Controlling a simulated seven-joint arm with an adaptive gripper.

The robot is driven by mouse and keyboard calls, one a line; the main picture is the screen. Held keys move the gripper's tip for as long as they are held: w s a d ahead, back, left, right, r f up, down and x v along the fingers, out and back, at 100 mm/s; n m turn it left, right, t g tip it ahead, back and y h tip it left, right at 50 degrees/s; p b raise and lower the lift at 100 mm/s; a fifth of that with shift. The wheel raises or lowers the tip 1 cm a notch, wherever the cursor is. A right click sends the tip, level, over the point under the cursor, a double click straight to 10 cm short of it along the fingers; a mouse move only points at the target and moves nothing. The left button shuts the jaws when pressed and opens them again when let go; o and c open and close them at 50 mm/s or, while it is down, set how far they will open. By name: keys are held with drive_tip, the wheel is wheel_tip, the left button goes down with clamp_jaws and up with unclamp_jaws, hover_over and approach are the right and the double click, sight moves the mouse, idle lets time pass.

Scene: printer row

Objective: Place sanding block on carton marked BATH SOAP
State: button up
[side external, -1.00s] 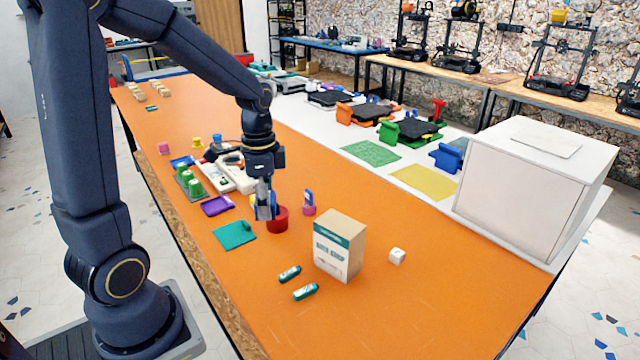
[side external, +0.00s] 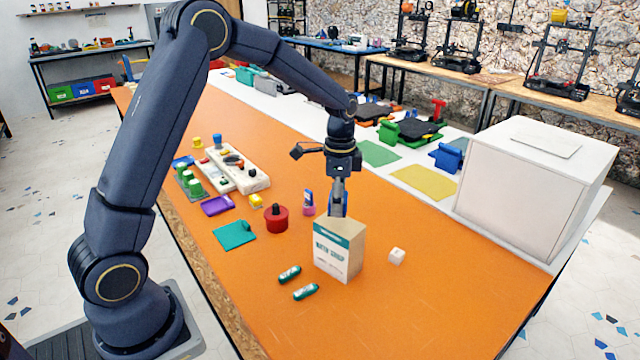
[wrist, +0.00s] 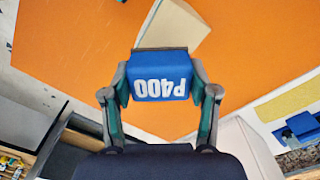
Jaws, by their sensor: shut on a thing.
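The blue sanding block, marked P400, is between my gripper's fingers in the wrist view (wrist: 160,88). My gripper (wrist: 160,95) is shut on its two sides. In the side external view my gripper (side external: 338,203) points down at the far edge of the carton's top, with the block mostly hidden there. The carton marked BATH SOAP (side external: 337,256) stands upright on the orange table, tan with a white and green label. In the wrist view the carton's tan top (wrist: 178,30) shows just beyond the block, partly covered by it. I cannot tell whether block and carton touch.
A red round pot (side external: 276,218) and a purple-and-blue item (side external: 308,203) stand left. A large white box (side external: 530,195) stands right.

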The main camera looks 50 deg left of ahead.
sight(340, 223)
drive_tip(key=shift+w+f, duration=0.4)
drive_tip(key=shift+f, duration=0.1)
drive_tip(key=shift+w+f, duration=0.1)
drive_tip(key=shift+f, duration=1.5)
drive_tip(key=shift+f, duration=0.15)
drive_tip(key=o, duration=1.1)
drive_tip(key=shift+o, duration=0.2)
